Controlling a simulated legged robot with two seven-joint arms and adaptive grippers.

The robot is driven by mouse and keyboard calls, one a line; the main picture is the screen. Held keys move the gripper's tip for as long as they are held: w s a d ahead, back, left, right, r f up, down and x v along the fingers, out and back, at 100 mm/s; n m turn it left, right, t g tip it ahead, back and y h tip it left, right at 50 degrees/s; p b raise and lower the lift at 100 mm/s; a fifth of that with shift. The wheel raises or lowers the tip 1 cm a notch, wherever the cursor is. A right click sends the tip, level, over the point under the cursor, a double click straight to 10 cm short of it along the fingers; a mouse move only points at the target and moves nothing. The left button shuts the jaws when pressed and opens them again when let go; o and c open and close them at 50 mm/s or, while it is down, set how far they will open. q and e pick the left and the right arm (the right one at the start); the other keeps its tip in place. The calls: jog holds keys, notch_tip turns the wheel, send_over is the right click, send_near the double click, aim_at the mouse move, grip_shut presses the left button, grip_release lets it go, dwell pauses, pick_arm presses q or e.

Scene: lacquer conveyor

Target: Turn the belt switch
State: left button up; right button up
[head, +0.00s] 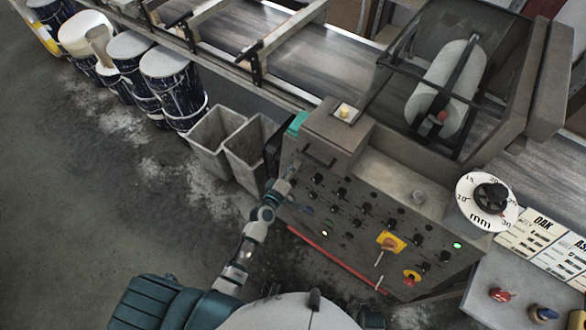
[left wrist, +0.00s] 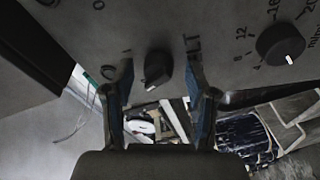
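In the left wrist view, the black belt switch (left wrist: 158,69) is a knob with a white pointer mark, on a grey panel beside partly hidden lettering ending in "LT". My left gripper (left wrist: 158,88) is open. Its two fingers appear on either side of the knob, with a visible gap to each side; I cannot tell how far the tips are from the panel. In the head view, my left gripper (head: 288,180) is at the left edge of the control panel (head: 345,222); I cannot make out the belt switch there. My right gripper is not in view.
Another black knob with a number scale (left wrist: 281,45) sits right of the switch. The panel carries several other knobs and a yellow-plated switch (head: 390,242). Grey bins (head: 212,140) and paint drums (head: 172,85) stand left of the panel. The conveyor (head: 300,55) runs behind.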

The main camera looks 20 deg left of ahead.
pick_arm(q)
jog(key=shift+s, duration=0.15)
jog(key=v, duration=1.1)
jog(key=shift+s, duration=0.4)
jog(key=shift+a+f, duration=0.1)
jog(key=shift+f, duration=0.05)
jog(key=s+d+f+m+g, duration=0.1)
jog(key=s+f+m+g, duration=0.35)
jog(key=f, duration=0.55)
jog(key=s+d+f+m+g, duration=0.1)
jog(key=s+f+m+g, duration=0.3)
jog(key=f, duration=0.5)
jog(key=s+a+f+m+g+y, duration=0.1)
jog(key=s+a+f+m+g, duration=0.1)
jog(key=s+f, duration=0.5)
jog(key=s+a+f+m+g+y, duration=0.2)
jog(key=s+f, duration=0.5)
jog(key=s, duration=0.4)
jog(key=a+m+g, duration=0.1)
jog(key=g, duration=0.1)
jog(key=shift+s+a+f+g+p, duration=0.15)
jog(key=shift+s+f+g+p, duration=0.15)
jog(key=shift+g+p, duration=0.1)
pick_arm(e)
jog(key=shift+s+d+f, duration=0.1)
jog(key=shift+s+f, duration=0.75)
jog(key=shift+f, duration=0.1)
